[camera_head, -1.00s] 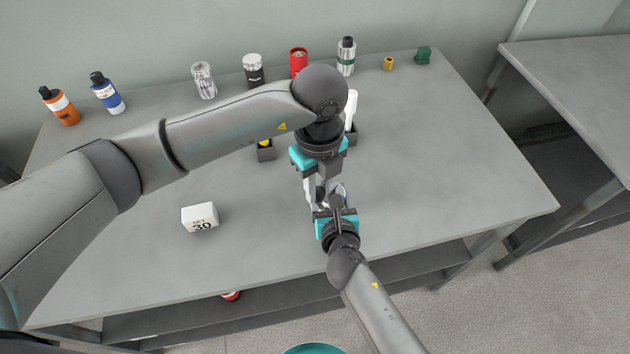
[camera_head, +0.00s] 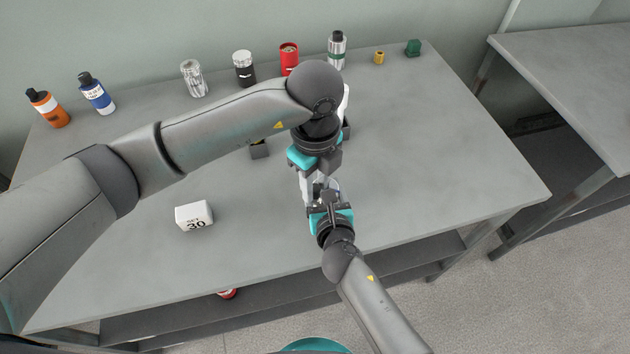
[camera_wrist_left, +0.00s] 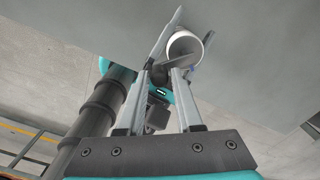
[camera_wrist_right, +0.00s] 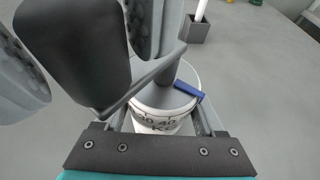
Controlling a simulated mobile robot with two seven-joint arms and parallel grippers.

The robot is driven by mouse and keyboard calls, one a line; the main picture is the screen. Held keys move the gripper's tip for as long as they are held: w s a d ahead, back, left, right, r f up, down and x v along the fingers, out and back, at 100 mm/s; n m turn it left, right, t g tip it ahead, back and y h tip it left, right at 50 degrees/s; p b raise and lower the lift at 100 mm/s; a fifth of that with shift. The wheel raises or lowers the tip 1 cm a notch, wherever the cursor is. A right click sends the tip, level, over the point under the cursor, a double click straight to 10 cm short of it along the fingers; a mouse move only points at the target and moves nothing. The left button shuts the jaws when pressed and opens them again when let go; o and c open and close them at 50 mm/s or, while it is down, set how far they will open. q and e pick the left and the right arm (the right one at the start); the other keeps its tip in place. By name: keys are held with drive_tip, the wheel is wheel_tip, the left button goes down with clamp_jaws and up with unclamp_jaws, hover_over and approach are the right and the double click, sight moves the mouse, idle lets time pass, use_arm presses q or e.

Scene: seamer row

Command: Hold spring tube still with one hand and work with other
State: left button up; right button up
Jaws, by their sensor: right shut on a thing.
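The tube's white rim also shows in the left wrist view (camera_wrist_left: 187,36). My left gripper (camera_head: 313,193) comes down from behind, fingers pointing at the tube. Its fingers look apart, with dark parts between them, close beside the tube. Whether they touch it is hidden. In the head view the grippers mostly cover the tube.
A white block marked 30 (camera_head: 194,216) stands on the table left of the grippers. Bottles and cans, including a red can (camera_head: 289,58), line the back edge. The table's right side (camera_head: 440,160) is clear.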

sight(315, 187)
use_arm(q)
drive_tip(key=o, duration=0.3)
wheel_tip(315, 187, up, 12)
drive_tip(key=shift+r, duration=0.1)
idle(0.5)
